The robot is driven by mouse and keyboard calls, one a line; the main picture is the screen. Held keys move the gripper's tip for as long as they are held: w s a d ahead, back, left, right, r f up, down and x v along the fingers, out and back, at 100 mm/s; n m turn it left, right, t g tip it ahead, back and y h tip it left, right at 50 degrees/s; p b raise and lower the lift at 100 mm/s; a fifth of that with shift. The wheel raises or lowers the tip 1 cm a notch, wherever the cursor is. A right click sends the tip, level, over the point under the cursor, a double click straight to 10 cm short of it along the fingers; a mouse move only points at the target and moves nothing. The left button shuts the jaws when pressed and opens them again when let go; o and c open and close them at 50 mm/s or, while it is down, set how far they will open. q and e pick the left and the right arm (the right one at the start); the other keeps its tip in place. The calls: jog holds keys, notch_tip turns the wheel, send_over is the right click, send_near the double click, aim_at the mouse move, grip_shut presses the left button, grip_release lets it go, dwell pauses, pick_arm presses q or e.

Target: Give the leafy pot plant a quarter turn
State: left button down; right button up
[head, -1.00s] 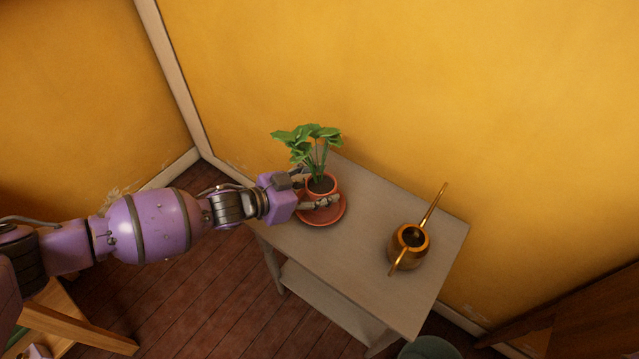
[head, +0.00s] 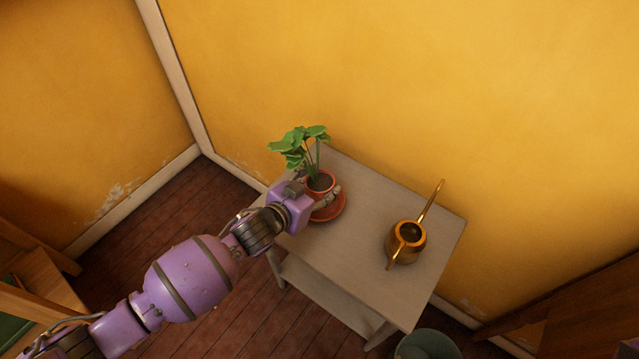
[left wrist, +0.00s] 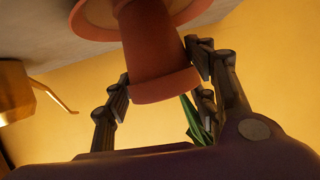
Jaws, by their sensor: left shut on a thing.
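The leafy pot plant has green leaves (head: 298,147) and a small terracotta pot (head: 320,184). It stands upright at the far left end of the grey table (head: 350,250), over a terracotta saucer (head: 329,213). My left gripper (head: 321,190) is shut on the pot, reaching in from the lower left with a finger on either side. The left wrist view is upside down: the pot (left wrist: 158,50) sits between the two fingers, with the saucer (left wrist: 90,18) at its base and a little green leaf (left wrist: 193,118) below the rim. My right gripper is not in view.
A brass watering can (head: 405,243) stands on the right part of the table, clear of the plant. A yellow wall (head: 400,90) runs close behind the table. A greenish bin (head: 428,345) is on the floor at the front right. Wooden furniture (head: 40,280) stands at left.

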pick_arm(q)
jog(key=c, duration=0.7)
grip_release()
jog(key=shift+o, duration=0.2)
jog(key=shift+f, duration=0.1)
jog(key=shift+s+a, duration=0.1)
jog(key=shift+s+a, duration=0.15)
jog(key=shift+s, duration=0.1)
jog(key=v, duration=1.1)
jog(key=shift+r, duration=0.35)
